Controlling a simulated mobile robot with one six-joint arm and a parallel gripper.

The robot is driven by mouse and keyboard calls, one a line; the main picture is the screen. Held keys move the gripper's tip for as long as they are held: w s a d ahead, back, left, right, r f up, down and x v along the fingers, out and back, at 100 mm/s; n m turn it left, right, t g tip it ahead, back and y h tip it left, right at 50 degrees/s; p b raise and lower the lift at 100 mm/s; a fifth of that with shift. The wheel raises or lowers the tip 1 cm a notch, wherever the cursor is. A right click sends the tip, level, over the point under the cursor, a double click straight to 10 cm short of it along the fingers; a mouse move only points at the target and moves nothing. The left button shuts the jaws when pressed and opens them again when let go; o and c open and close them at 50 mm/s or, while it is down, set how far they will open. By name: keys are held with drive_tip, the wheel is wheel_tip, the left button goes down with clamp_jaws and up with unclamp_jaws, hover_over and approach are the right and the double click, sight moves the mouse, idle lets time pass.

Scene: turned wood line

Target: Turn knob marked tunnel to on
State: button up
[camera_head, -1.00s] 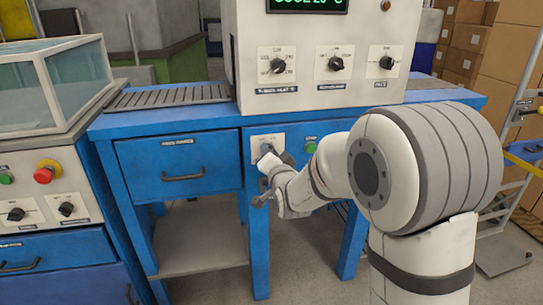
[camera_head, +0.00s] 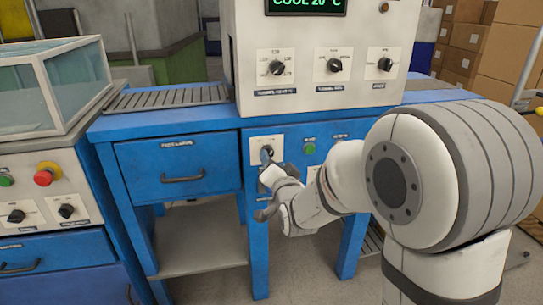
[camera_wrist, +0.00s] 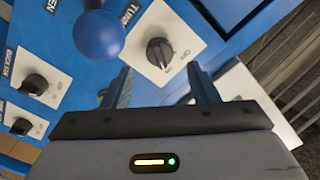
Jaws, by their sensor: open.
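In the wrist view, the black tunnel knob (camera_wrist: 160,52) sits on a white plate (camera_wrist: 184,33). A tilted label reading "TUNN", partly cut off, is beside it. A pale mark shows on the knob's lower side; the plate's small markings cannot be read. My gripper (camera_wrist: 162,86) is open and empty, its two dark fingers to either side below the knob, apart from it. In the head view, my gripper (camera_head: 267,163) is close in front of the white knob plate (camera_head: 258,143) on the blue bench front and hides part of the knob.
A blue ball (camera_wrist: 98,35) stands close beside the tunnel label. Other black knobs (camera_wrist: 35,84) sit on plates at left in the wrist view. A green button (camera_head: 309,148) is right of the plate. A drawer handle (camera_head: 183,179) sticks out at left.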

drive_tip(key=shift+v, duration=1.6)
drive_tip(key=s+d+r+n+g+h+p, duration=0.1)
drive_tip(key=s+d+r+g+h+p, duration=0.2)
drive_tip(key=r+p, duration=0.4)
drive_tip(key=s+d+r+n+g+p, duration=0.2)
drive_tip(key=s+d+r+g+p, duration=0.25)
drive_tip(key=p, duration=0.45)
drive_tip(key=s+d+r+n+g+h+p, duration=0.1)
drive_tip(key=s+d+r+g+p, duration=0.2)
drive_tip(key=s+r+p, duration=0.3)
drive_tip(key=s+d+r+n+g+h+p, duration=0.1)
drive_tip(key=s+d+r+g+p, duration=0.3)
drive_tip(key=s+p, duration=0.5)
drive_tip(key=s+d+r, duration=0.2)
drive_tip(key=s+r, duration=0.1)
drive_tip(key=s, duration=0.2)
drive_tip(key=shift+r+n, duration=0.15)
drive_tip(key=shift+n, duration=0.15)
